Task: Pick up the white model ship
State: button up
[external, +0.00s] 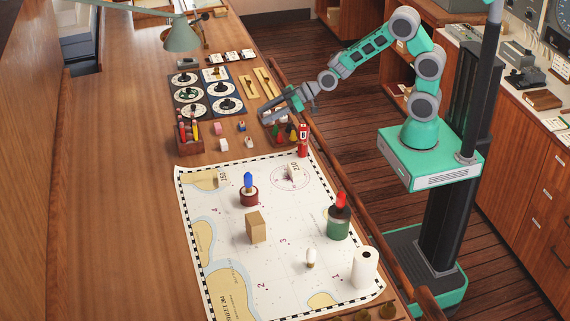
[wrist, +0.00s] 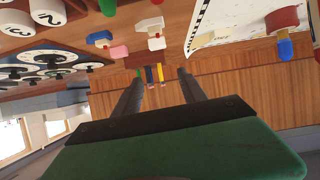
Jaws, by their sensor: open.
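Several small blocky pieces like toy ships lie on the wooden desk. A mostly white one (external: 223,145) lies beside the pencil box and seems the white model ship; it appears as a white shape in the wrist view (wrist: 156,43). Another whitish piece (external: 249,143), a pink one (external: 218,127) and a white-and-blue one (external: 242,128) lie close by. They are too small to tell for sure which is the ship. My gripper (external: 268,116) is open and empty near the desk's right edge, apart from these pieces. Its two fingers (wrist: 158,92) show in the wrist view.
A pencil box (external: 189,143) stands left of the pieces. Dials (external: 187,95) lie behind them. Small cones (external: 280,134) and a red-and-white post (external: 303,141) stand near my gripper.

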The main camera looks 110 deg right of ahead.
send_near(248, 139)
jog(key=shift+w+d+r+g, duration=0.3)
jog(key=shift+w+r+g, duration=0.1)
jog(key=shift+w, duration=0.1)
jog(key=p+x, duration=0.1)
jog(key=x, duration=0.1)
jog(key=p+x, duration=0.1)
jog(key=x, duration=0.2)
jog(key=p+x, duration=0.1)
jog(key=x, duration=0.1)
jog(key=shift+w+a+f, duration=0.1)
jog(key=shift+w+a, duration=0.05)
jog(key=shift+a, duration=0.1)
grip_shut()
